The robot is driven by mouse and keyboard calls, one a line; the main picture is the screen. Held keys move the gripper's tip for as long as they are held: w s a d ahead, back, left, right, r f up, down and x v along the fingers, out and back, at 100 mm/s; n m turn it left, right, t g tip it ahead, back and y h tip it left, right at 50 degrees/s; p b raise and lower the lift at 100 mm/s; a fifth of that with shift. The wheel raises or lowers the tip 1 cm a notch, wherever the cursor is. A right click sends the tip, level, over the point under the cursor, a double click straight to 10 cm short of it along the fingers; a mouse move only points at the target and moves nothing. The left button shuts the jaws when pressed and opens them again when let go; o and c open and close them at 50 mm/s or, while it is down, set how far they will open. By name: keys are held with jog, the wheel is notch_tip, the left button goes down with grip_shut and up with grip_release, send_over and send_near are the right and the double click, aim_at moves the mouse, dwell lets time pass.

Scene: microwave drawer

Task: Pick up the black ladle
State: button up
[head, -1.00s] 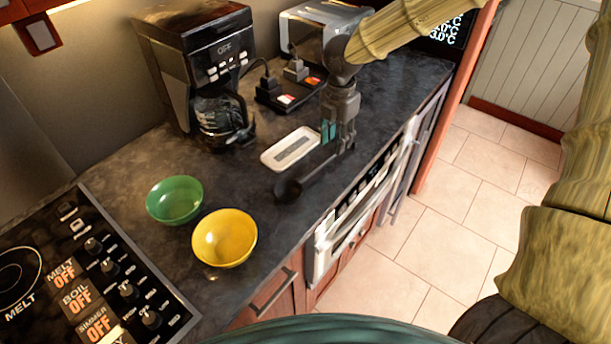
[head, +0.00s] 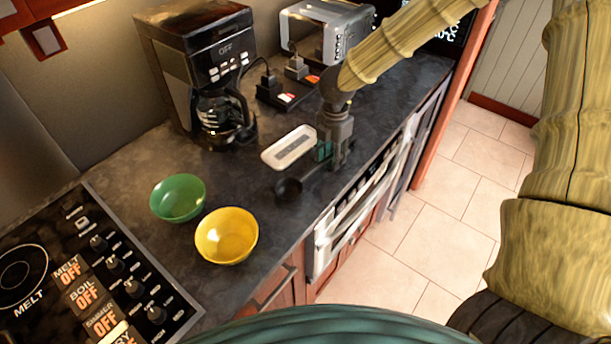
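The black ladle (head: 289,188) lies on the dark countertop, its bowl toward the left and its handle running up and right toward my gripper. My gripper (head: 331,162) points down at the handle, low over the counter. The handle passes at or between the fingertips, and its far end is hidden behind them. The fingers are small and partly overlap in this view, so I cannot tell whether they are closed on the handle.
A white rectangular dish (head: 289,148) sits just left of my gripper. A yellow bowl (head: 227,236) and a green bowl (head: 178,198) stand further left. A coffee maker (head: 205,75), power strip (head: 290,95) and toaster (head: 325,32) stand behind. The counter's front edge is close on the right.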

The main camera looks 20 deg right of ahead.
grip_shut()
